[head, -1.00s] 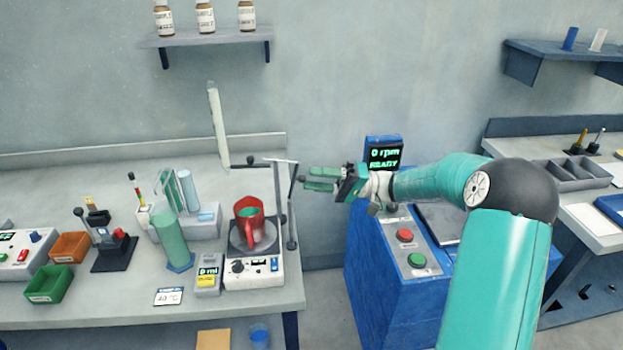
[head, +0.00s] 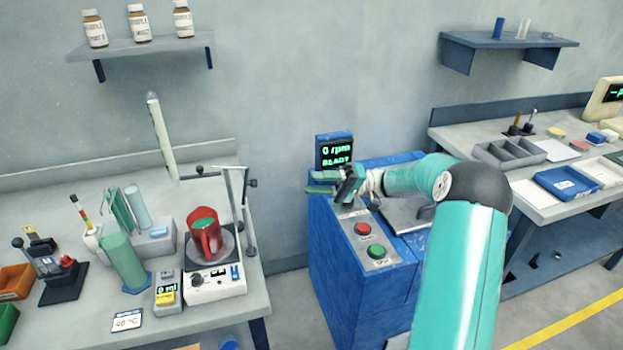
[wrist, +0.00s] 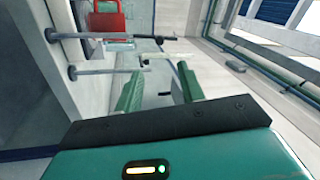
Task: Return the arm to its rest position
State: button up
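My gripper (head: 318,182) is raised in the head view, in front of the blue cabinet's screen and to the right of the left bench. Its two green fingers are spread apart with nothing between them. In the wrist view my gripper (wrist: 160,88) also shows open and empty, with the clamp stand's rods beyond the fingertips. My teal arm is bent at the elbow and reaches left over the blue cabinet.
A blue cabinet (head: 335,275) with a "0 rpm READY" screen (head: 335,152) and red and green buttons stands below my arm. A red jug (head: 205,238) sits on a white hotplate (head: 217,283) beside a clamp stand (head: 247,215). A right bench (head: 535,190) holds trays.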

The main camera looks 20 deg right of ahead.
jog(key=shift+a, duration=0.1)
jog(key=s+a+r+m+g+h, duration=0.2)
jog(key=s+a+h, duration=0.8)
jog(key=s+a, duration=0.3)
jog(key=s+d+r+m+t+h, duration=0.1)
jog(key=s+d+r+t+h, duration=0.1)
jog(key=s+t+h, duration=0.4)
jog(key=s+d+h, duration=0.1)
jog(key=s+h, duration=0.3)
jog(key=s, duration=0.5)
jog(key=shift+s+d+t+h, duration=0.15)
jog(key=shift+s+t+h, duration=0.15)
jog(key=shift+s, duration=0.1)
